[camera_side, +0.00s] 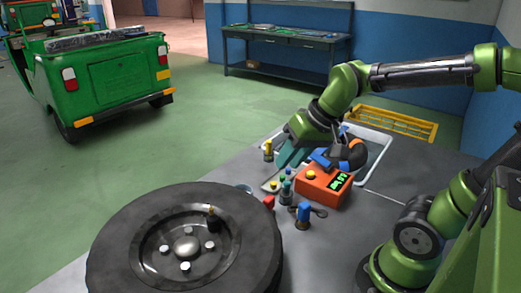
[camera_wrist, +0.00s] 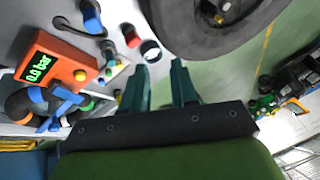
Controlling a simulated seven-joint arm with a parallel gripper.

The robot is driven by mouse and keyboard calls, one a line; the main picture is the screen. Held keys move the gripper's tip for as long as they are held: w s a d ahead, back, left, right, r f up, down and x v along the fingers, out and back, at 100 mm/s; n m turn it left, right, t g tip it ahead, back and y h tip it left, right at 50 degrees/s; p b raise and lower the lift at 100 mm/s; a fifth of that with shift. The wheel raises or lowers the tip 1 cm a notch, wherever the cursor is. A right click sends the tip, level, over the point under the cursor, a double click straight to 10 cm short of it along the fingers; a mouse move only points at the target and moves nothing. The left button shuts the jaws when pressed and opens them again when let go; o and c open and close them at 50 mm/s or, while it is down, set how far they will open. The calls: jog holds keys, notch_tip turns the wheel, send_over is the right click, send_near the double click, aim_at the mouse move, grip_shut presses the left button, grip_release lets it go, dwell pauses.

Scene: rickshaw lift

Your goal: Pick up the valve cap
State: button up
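I cannot tell for certain which item is the valve cap. Small yellow, green and blue pieces lie on a pale tray (camera_side: 268,187) beside the orange gauge; the tray (camera_wrist: 117,77) also shows in the wrist view, left of my fingers. A dark valve stem (camera_side: 211,222) with a brownish top stands on the wheel's rim in the side view. My gripper (camera_side: 280,158) hangs above the table behind the tray. In the wrist view its teal fingers (camera_wrist: 158,72) are apart with nothing between them, so it is open and empty.
The tyre and wheel (camera_side: 110,245) fill the table's front. The orange gauge (camera_side: 316,190), a grey bottle (camera_side: 286,196), a blue-topped item (camera_side: 304,215), a red item (camera_side: 268,202) and a yellow-topped bottle (camera_side: 268,154) crowd around the tray. A round container (camera_wrist: 150,50) lies beyond my fingertips.

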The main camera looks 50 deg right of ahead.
jog(key=w+d+f+n+g+h, duration=0.1)
jog(key=w+d+f+g, duration=0.35)
jog(key=w+d, duration=0.7)
jog(key=n, duration=0.2)
send_over(274, 183)
jog(key=shift+t, duration=0.25)
notch_tip(274, 183, down, 12)
jog(key=shift+r, duration=0.2)
jog(key=shift+f, duration=2.8)
jog(key=c, duration=0.5)
